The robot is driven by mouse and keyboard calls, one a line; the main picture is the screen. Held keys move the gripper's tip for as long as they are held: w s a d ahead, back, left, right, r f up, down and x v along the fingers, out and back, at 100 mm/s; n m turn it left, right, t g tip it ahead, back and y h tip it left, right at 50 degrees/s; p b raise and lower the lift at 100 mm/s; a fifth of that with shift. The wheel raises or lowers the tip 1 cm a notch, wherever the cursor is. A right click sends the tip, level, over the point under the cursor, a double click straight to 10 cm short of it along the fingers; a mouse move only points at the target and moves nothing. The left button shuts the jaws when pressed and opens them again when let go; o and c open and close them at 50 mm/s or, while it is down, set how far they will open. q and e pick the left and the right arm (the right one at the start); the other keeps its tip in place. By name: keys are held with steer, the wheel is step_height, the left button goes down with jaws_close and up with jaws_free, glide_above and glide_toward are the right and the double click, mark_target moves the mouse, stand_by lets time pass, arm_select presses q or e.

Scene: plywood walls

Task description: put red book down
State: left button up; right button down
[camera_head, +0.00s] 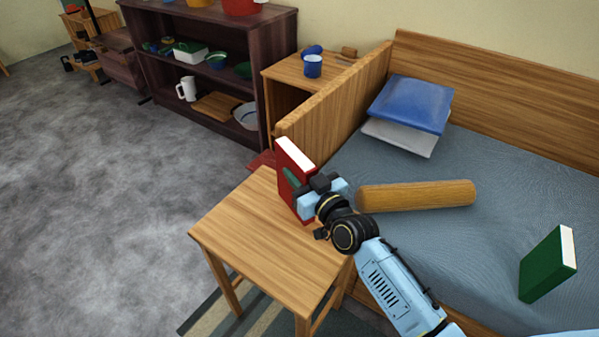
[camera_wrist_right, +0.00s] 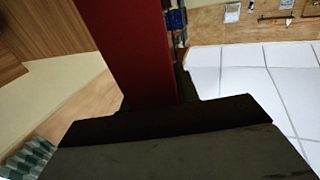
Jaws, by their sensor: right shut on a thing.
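The red book (camera_head: 296,158) stands upright in the head view, with its white page edge on top. My right gripper (camera_head: 300,187) is shut on it from the right side. The book is over the far right part of a small wooden table (camera_head: 262,236); I cannot tell if its lower edge touches the top. In the right wrist view the red cover (camera_wrist_right: 128,45) fills the upper middle, beyond the dark gripper body. The fingertips are mostly hidden there. My left gripper is in neither view.
A bed (camera_head: 490,165) to the right holds a wooden roll (camera_head: 416,195), a green book (camera_head: 547,265) and stacked blue and grey pillows (camera_head: 411,104). A nightstand (camera_head: 289,72) with blue mugs and a dark shelf (camera_head: 219,25) stand behind. The table's left and front are clear.

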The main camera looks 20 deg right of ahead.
steer(key=c, duration=1)
jaws_free()
steer(key=shift+c, duration=0.2)
steer(key=shift+r, duration=0.2)
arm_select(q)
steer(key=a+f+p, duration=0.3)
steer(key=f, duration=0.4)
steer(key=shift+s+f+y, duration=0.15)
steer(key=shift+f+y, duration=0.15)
arm_select(e)
steer(key=v, duration=1.2)
